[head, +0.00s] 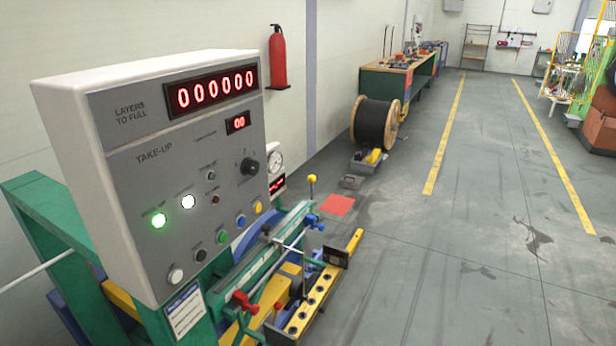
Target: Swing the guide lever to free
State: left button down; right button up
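The take-up machine stands at the left, with its grey control panel (190,165) facing me. Behind the panel's lower right edge, an upright lever with a yellow ball knob (312,179) stands at the far end of the green traverse rail (262,258). A red handle (243,301) sits at the rail's near end. I cannot tell for certain which of these is the guide lever, and no label for a free position is readable. Neither of my grippers is in view.
A yellow bar with several dark holes (318,290) juts out low beside the rail. A cable reel (376,122) and a workbench (400,78) stand along the wall, with a red floor patch (337,205) nearer. The grey floor (460,260) at right is clear.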

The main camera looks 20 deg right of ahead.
aim_at(311, 178)
jog(key=i+l+u, duration=0.1)
jog(key=l, duration=0.4)
jog(key=i+l+u, duration=0.15)
jog(key=l, duration=0.4)
jog(key=i+l+u, duration=0.1)
jog(key=i+l, duration=0.15)
jog(key=l, duration=0.3)
jog(key=i+l+u, duration=0.15)
jog(key=l, duration=0.4)
jog(key=i+l+u, duration=0.1)
jog(key=l, duration=0.45)
jog(key=l+u, duration=0.15)
jog(key=l, duration=0.45)
jog(key=i+l, duration=0.1)
jog(key=l, duration=0.25)
jog(key=i+l, duration=0.15)
jog(key=l, duration=0.15)
